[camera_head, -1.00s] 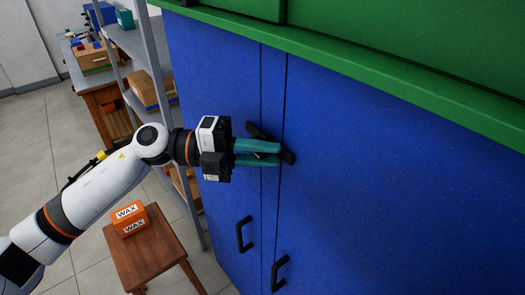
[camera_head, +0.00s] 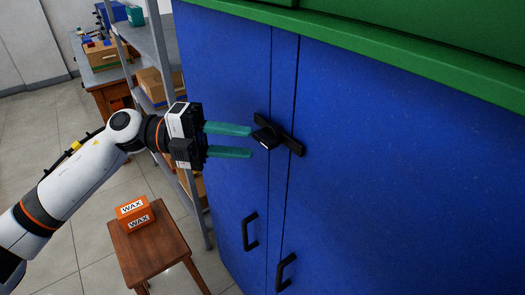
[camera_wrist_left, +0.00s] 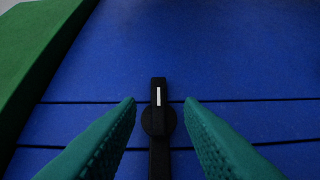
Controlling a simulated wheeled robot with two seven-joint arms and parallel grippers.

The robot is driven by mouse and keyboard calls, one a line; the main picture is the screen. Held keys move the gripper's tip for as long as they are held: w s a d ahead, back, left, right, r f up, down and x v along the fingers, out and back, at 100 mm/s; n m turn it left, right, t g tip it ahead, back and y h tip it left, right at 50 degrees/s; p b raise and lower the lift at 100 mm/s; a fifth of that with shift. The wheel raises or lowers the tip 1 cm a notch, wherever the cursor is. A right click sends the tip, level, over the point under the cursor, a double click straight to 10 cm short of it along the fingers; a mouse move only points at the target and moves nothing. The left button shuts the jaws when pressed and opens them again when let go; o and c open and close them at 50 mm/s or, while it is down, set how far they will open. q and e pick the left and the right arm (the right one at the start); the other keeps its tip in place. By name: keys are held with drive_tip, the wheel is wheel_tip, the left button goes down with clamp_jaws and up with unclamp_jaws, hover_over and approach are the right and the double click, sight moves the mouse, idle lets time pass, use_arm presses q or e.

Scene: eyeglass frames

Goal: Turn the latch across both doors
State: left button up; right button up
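The black latch (camera_head: 291,143) is on the front of the blue cabinet. Its bar slants down to the right across the two seams between the left door (camera_head: 230,85) and the right door (camera_head: 400,160). Its handle sticks out toward my left gripper (camera_head: 250,143), which is open and empty, with its green fingers pointing at the latch and apart from it. In the left wrist view the latch (camera_wrist_left: 158,120) shows a round hub and a white-striped handle between and beyond the open fingertips (camera_wrist_left: 161,101), crossing the seams. My right gripper is not in view.
Two black door handles (camera_head: 250,232) (camera_head: 285,272) are below the latch. A green ledge (camera_head: 400,65) runs above the doors. A wooden stool (camera_head: 155,245) with an orange WAX box (camera_head: 135,213) stands at the lower left. A grey shelf (camera_head: 150,50) is beside the cabinet.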

use_arm(q)
drive_tip(key=a, duration=0.2)
drive_tip(key=a+b, duration=0.1)
drive_tip(key=a, duration=0.1)
drive_tip(key=w+a, duration=0.1)
drive_tip(key=shift+a, duration=0.4)
